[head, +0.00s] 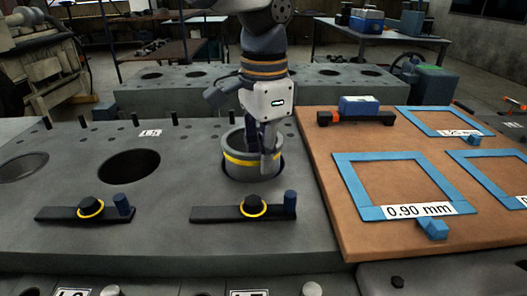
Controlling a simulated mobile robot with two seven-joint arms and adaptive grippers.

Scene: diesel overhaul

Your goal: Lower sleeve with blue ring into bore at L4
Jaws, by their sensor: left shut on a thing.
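A grey metal sleeve (240,171) with a yellow band stands upright at a bore in the grey engine block (180,235). The band looks yellow; I see no blue ring on it. A dark rim of the bore (283,168) shows at the sleeve's right side, and its lower end is hidden. My left gripper (262,150) points down from above and is shut on the sleeve's wall, one finger inside and one outside on the near right side. I cannot tell how deep the sleeve sits. My right gripper is not in view.
An empty dark bore (129,166) lies to the left. Two black clamp bars with yellow rings (60,214) (225,213) lie in front of the bores. Studs line the block's back edge. A brown board (325,165) with blue frames (372,213) adjoins on the right.

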